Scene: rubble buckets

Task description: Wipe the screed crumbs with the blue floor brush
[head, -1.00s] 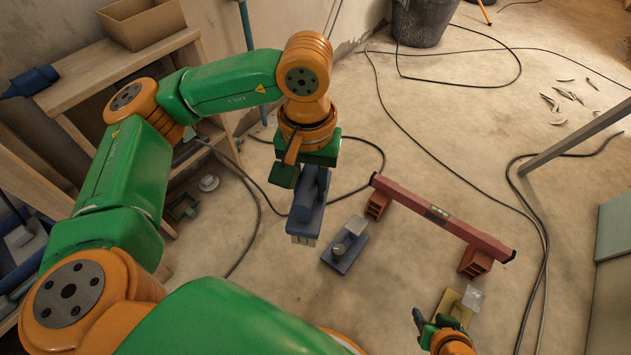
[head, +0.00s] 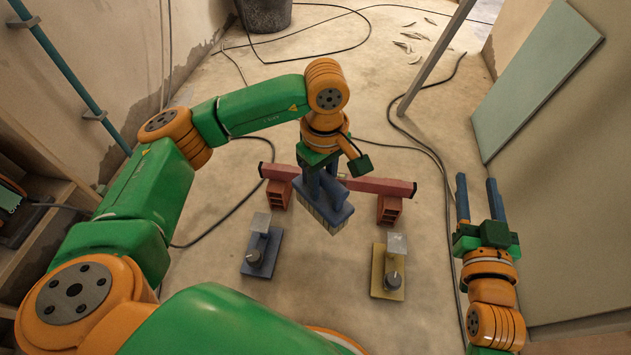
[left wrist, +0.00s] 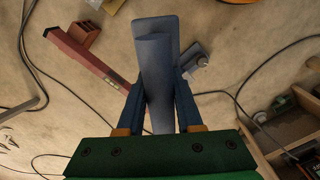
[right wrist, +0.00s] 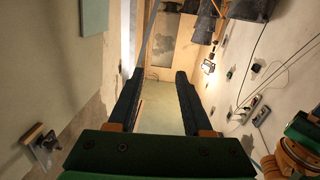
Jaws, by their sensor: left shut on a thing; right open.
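The blue floor brush (head: 335,192) is in my left gripper (head: 322,172), bristles facing down, held in front of the red bar in the head view. In the left wrist view, the brush (left wrist: 155,65) sits between the fingers of the left gripper (left wrist: 160,92). My right gripper (head: 478,185) is open and empty at the right of the head view; its spread fingers also show in the right wrist view (right wrist: 160,80). Several pale, thin pieces (head: 412,38) lie on the far floor; I cannot tell whether they are the screed crumbs.
A red bar (head: 375,186) rests on two red blocks. A blue-based tool (head: 262,250) and a yellow-based tool (head: 387,275) lie nearer. A dark bucket (head: 265,14), black cables and a slanted grey post (head: 432,60) are beyond. A pale green panel (head: 535,80) leans right.

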